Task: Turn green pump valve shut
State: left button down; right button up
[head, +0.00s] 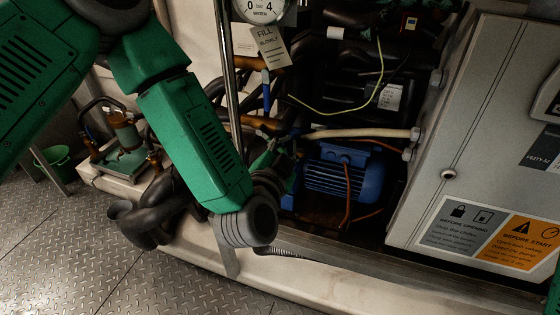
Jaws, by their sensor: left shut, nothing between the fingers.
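My left arm comes in from the upper left and bends at the wrist near the frame's front rail. My left gripper (284,148) points up and inward, just left of the blue pump motor (343,176). It is shut and looks empty. Green parts show around the fingers, but I cannot tell a green valve handle apart from my gripper there. Whether the fingers touch a valve is unclear. The valve's position cannot be read. My right gripper is out of view; only a sliver of green arm shows at the lower right edge.
A grey cabinet (470,110) stands at the right. A blue lever (266,95) hangs below a paper tag (270,47). A small pump unit (125,140) and green bucket (52,160) are left. Tread-plate floor (60,240) is clear.

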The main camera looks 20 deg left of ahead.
pick_arm(q)
jog(key=w+a+f, duration=0.1)
jog(key=w+a+f+b, duration=0.1)
jog(key=w+f, duration=0.1)
jog(key=shift+a+f, duration=0.1)
jog(key=shift+a, duration=0.15)
dwell(0.4)
